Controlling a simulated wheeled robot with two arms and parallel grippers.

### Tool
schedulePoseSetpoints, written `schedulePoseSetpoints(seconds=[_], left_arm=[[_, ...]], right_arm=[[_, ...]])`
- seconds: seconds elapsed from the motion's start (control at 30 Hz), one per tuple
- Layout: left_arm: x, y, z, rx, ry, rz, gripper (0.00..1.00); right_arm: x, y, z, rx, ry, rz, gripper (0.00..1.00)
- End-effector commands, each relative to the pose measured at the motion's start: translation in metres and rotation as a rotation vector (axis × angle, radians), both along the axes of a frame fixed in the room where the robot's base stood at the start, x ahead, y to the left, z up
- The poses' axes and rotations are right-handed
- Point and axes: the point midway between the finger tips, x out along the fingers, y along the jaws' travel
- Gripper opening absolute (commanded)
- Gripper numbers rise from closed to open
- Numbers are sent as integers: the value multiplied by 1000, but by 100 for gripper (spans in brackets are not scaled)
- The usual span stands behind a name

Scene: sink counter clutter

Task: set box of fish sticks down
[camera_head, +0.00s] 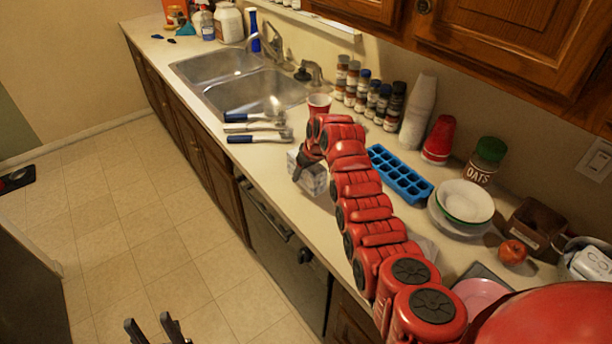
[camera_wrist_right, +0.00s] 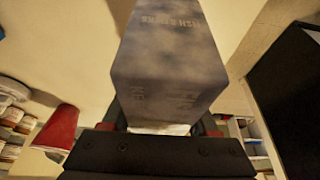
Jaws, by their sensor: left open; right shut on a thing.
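The box of fish sticks (camera_head: 312,180) is a pale box near the counter's front edge, partly hidden by my right gripper (camera_head: 308,163). In the right wrist view the box (camera_wrist_right: 170,55) is large and grey in shadow, with fish sticks lettering. My right gripper (camera_wrist_right: 162,125) is shut on it there. I cannot tell whether the box touches the counter (camera_head: 268,166) or is just above it. My left gripper (camera_head: 153,328) is open and empty, low over the floor at the bottom of the head view.
Blue-handled utensils (camera_head: 258,128) and a red cup (camera_head: 318,105) are behind the box, near the double sink (camera_head: 258,92). A blue ice tray (camera_head: 400,173) lies right of my right arm. Spice jars (camera_head: 370,97), bowls (camera_head: 463,203) and an oats jar (camera_head: 486,160) line the back.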

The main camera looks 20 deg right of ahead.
Motion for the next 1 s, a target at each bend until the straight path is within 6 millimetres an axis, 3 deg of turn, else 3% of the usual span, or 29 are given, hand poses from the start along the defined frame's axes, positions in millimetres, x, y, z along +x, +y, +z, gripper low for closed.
schedulePoseSetpoints(seconds=[0.23,0.5,0.93,0.97,1.0], left_arm=[[0,0,7,0,0,0,50],[0,0,23,0,0,0,50],[0,0,17,0,0,0,50],[0,0,19,0,0,0,50],[0,0,19,0,0,0,50]], right_arm=[[3,-7,0,1,-2,-1,0],[3,-7,-29,0,-3,-2,0],[3,-7,-39,0,-4,-1,0],[3,-7,-38,-1,-3,-1,65],[3,-7,-37,-1,-3,-1,72]])
